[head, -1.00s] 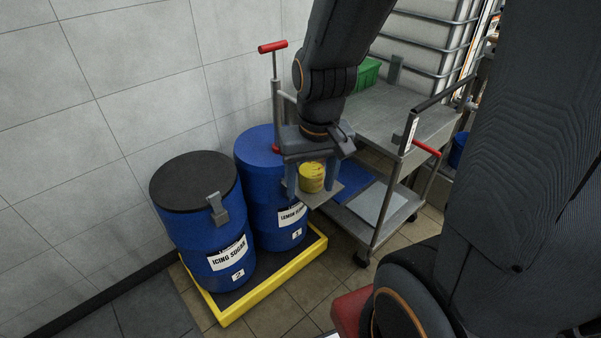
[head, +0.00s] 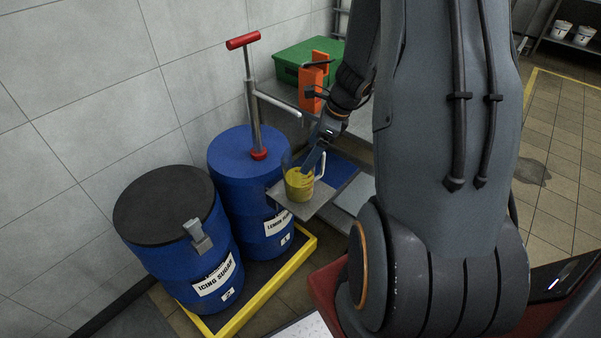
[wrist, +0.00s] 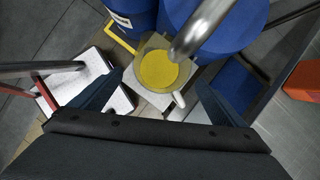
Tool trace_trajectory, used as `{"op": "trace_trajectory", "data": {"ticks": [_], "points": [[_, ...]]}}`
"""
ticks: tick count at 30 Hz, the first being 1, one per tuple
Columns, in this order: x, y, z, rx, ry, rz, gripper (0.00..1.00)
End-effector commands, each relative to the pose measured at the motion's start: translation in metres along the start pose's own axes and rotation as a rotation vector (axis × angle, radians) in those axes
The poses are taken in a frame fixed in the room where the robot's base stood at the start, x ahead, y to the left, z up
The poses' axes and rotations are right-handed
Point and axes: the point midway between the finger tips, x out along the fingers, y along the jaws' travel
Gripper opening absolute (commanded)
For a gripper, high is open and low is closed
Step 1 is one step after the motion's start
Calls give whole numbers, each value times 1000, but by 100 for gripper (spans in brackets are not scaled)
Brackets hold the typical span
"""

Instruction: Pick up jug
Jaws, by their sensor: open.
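The jug (head: 299,185) is small, with yellow contents and a pale handle on its right. It stands on a small metal shelf (head: 332,188) in front of the lemon drum. In the wrist view the jug (wrist: 158,72) sits between and beyond the two fingers, its handle pointing toward my gripper (wrist: 158,95). My gripper is open and empty. In the head view my gripper (head: 314,158) is just above and to the right of the jug, and its fingers partly overlap it. I cannot tell whether they touch it.
A blue drum (head: 238,152) with a red-handled pump (head: 255,100) stands behind the jug. An icing sugar drum (head: 165,205) is at left. Both stand in a yellow-edged tray (head: 262,296). A green box (head: 301,62) and an orange object (head: 314,78) are behind my arm.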

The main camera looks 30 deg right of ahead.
Motion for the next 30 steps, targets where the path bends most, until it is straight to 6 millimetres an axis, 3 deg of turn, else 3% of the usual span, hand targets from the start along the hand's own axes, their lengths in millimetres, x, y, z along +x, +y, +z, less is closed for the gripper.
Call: {"op": "trace_trajectory", "data": {"ticks": [16,26,30], "points": [[57,-2,-2,0,2,2,95],[64,-3,-2,-1,1,-1,95],[64,-2,-2,-1,1,-1,76]]}}
